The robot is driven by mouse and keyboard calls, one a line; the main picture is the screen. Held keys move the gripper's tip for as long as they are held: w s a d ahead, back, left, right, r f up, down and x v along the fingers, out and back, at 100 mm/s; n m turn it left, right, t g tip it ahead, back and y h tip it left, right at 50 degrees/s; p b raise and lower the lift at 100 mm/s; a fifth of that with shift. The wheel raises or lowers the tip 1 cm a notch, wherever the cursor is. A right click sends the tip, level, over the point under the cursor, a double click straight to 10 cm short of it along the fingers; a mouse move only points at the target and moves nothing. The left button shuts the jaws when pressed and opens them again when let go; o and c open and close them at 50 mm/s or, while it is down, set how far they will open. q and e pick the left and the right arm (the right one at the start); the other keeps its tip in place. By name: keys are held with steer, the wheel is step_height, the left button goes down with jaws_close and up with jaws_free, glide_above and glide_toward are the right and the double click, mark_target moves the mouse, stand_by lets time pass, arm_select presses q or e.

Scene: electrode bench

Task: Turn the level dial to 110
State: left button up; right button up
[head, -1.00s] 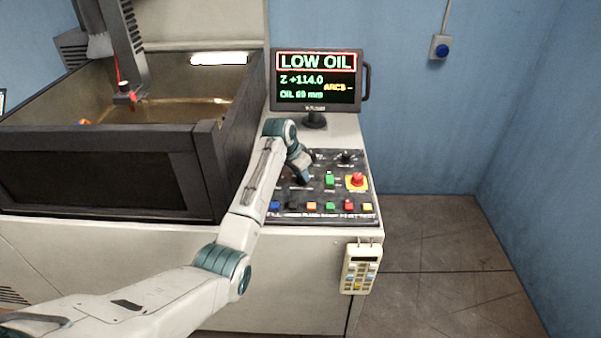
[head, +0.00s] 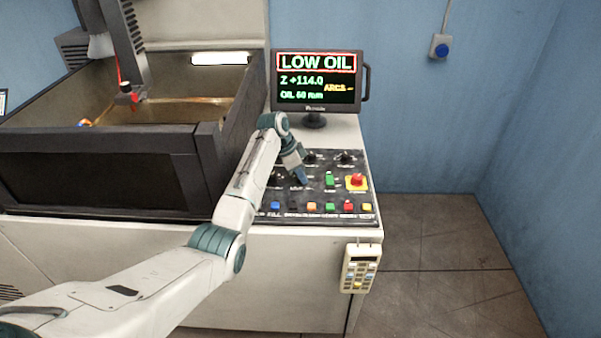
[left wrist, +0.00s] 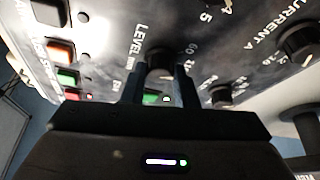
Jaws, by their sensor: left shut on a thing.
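The level dial (left wrist: 160,62) is a dark round knob beside the printed word LEVEL on the control panel (head: 266,205). My left gripper (head: 302,180) reaches down to the panel, and its fingers hide the dial in the head view. In the left wrist view the two fingers (left wrist: 160,82) stand on either side of the dial, shut on it. Part of the number scale shows beside it, but the dial's pointer cannot be made out. My right gripper is not in view.
The monitor (head: 316,80) reads LOW OIL, Z +114.0 and what looks like OIL 60 mm. A red emergency button (head: 357,180), a green button (head: 329,181) and a row of coloured buttons lie near the gripper. An open tank (head: 180,140) stands left. A handheld pendant (head: 358,268) hangs in front.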

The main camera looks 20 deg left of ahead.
arm_select(q)
steer(key=shift+w+a+r+m+g+b, duration=0.1)
steer(key=shift+m+g+b, duration=0.15)
steer(key=shift+m, duration=0.5)
steer(key=shift+w+m+g+b, duration=0.1)
steer(key=shift+m+g+b, duration=0.15)
steer(key=shift+m, duration=0.5)
steer(key=o, duration=1)
steer(key=shift+s+h, duration=0.1)
steer(key=shift+h, duration=0.2)
steer(key=b+v, duration=0.2)
steer(key=v, duration=0.5)
steer(key=shift+r, duration=0.3)
steer(key=shift+a, duration=0.1)
